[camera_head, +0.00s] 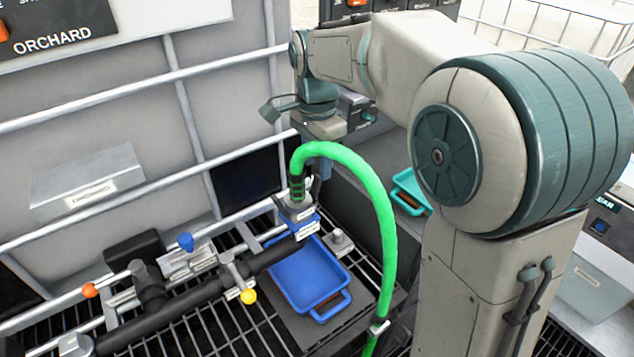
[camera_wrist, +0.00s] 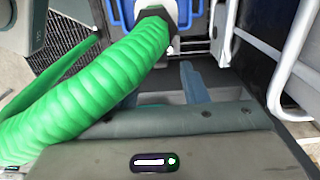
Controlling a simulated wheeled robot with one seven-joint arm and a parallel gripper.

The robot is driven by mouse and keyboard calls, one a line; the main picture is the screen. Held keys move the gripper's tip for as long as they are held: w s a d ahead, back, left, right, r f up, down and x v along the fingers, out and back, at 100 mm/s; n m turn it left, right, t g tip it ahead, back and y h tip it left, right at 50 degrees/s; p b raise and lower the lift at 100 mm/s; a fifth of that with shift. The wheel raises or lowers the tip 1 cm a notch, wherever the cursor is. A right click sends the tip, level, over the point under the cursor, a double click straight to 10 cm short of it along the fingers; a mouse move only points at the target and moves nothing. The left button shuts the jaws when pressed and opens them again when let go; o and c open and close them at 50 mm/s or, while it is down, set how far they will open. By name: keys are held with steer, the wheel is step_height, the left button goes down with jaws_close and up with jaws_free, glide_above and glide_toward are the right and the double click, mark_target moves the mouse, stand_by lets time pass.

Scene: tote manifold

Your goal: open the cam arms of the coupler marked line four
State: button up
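A green ribbed hose (camera_head: 375,190) arches down into a grey metal coupler (camera_head: 297,207) at the end of the manifold pipe. The hose (camera_wrist: 95,95) crosses the left of the wrist view, and its coupler end (camera_wrist: 155,14) is at the top. A blue part with a white label (camera_head: 305,226) sits at the coupler; its writing is too small to read. The cam arms cannot be made out clearly. My gripper (camera_head: 318,178) points down just behind the hose, close to the coupler. One bluish finger (camera_wrist: 194,82) shows; the hose hides much of the rest.
A blue tray (camera_head: 305,275) lies below the coupler, beside the black pipe (camera_head: 180,312). Valves with blue (camera_head: 186,242), yellow (camera_head: 248,296) and orange (camera_head: 89,290) knobs stand left. Tank cage bars (camera_head: 130,85) run behind. A teal tray (camera_head: 410,192) is farther right.

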mark_target(317, 176)
step_height(317, 176, down, 6)
steer(key=shift+f, duration=0.25)
jaws_close()
